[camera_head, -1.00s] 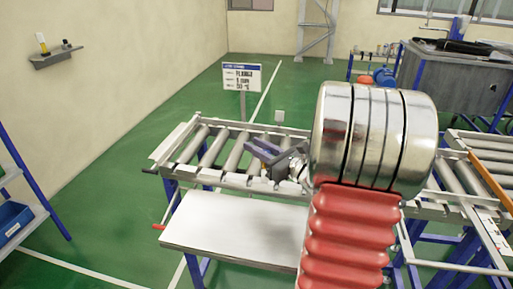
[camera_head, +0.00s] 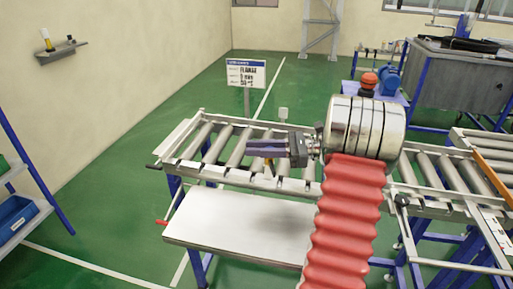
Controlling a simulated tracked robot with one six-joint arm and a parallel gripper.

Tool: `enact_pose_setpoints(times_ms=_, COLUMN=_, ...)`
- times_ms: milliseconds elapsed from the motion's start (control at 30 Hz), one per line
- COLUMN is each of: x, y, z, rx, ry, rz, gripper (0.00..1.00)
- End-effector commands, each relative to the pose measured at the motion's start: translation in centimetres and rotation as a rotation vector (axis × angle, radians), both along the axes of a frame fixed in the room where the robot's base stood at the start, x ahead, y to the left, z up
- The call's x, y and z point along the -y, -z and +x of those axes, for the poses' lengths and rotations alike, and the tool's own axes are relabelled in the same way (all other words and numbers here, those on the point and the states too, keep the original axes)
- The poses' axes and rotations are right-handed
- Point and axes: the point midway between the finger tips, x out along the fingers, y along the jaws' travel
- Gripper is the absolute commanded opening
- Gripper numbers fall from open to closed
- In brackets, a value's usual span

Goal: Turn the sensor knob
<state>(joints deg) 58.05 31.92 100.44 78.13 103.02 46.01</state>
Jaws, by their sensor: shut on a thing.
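My gripper (camera_head: 249,144) is above the rollers of the conveyor (camera_head: 187,166), with its fingers pointing left. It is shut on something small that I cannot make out. A small yellowish piece (camera_head: 268,163) shows just below the fingers, by the near rail; I cannot tell whether it touches them. A small grey box (camera_head: 283,113) stands on a post behind the far rail, apart from my gripper. I cannot pick out the sensor knob for certain.
A sign (camera_head: 246,74) stands on a post behind the conveyor. A white shelf (camera_head: 235,228) sits below its front. A blue motor (camera_head: 388,82) and grey tank (camera_head: 458,75) are at the back right. A blue bin (camera_head: 14,219) is at left. Green floor is free at left.

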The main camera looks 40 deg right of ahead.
Motion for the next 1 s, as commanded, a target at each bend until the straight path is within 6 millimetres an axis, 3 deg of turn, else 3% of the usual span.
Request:
enact_pose_setpoints(times_ms=400, x=-0.67, y=0.07, z=-0.77, rx=0.002, ry=-0.232, rz=-0.002, gripper=0.00)
enact_pose_setpoints(times_ms=900, x=-0.77, y=0.07, z=-0.88, rx=0.002, ry=-0.258, rz=-0.002, gripper=0.00)
enact_pose_setpoints(times_ms=933, x=-0.77, y=0.07, z=-0.88, rx=0.002, ry=-0.258, rz=-0.002, gripper=0.23)
enact_pose_setpoints(times_ms=1000, x=-0.77, y=0.07, z=-0.88, rx=0.002, ry=-0.257, rz=-0.002, gripper=0.28)
